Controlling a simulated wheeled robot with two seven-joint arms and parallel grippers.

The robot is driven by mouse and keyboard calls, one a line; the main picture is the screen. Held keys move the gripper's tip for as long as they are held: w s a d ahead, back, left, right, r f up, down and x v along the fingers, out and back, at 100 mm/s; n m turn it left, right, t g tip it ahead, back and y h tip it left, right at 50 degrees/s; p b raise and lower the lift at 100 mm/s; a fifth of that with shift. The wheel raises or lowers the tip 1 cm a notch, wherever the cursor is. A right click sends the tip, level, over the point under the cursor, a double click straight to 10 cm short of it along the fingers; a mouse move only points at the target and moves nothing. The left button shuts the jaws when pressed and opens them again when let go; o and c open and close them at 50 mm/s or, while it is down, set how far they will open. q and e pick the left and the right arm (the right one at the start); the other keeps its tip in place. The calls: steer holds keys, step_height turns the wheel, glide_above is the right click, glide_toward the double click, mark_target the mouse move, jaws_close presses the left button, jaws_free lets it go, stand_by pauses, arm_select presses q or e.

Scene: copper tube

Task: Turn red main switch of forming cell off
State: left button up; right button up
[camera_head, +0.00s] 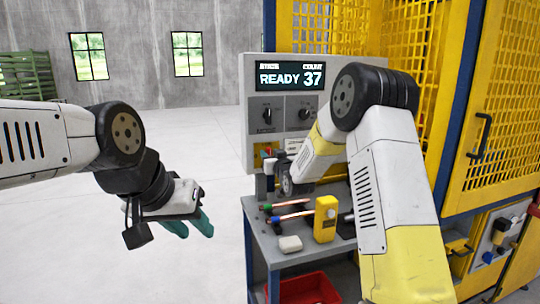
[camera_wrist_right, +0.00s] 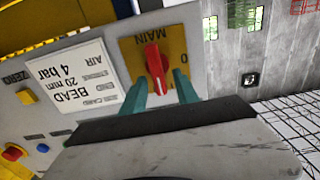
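The red main switch (camera_wrist_right: 157,66) is a knob on a yellow plate marked MAIN, seen upside down in the right wrist view. Its handle runs nearly up and down the picture. My right gripper (camera_wrist_right: 161,88) is open, with its green fingers apart on either side of the knob's lower end; I cannot tell whether they touch it. In the head view the right gripper is hidden behind my own right wrist at the panel. My left gripper (camera_head: 194,226) hangs empty over the floor at the left, its two green fingers apart.
The grey control panel (camera_head: 259,88) shows READY 37 above two black knobs. Below it, a grey table (camera_head: 262,236) bears copper tubes (camera_head: 291,216), a yellow device (camera_head: 326,219) and a white block (camera_head: 290,244). A red bin (camera_head: 308,289) is underneath. Yellow mesh fencing (camera_head: 505,95) stands right.

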steer(key=shift+w, duration=0.3)
jaws_close()
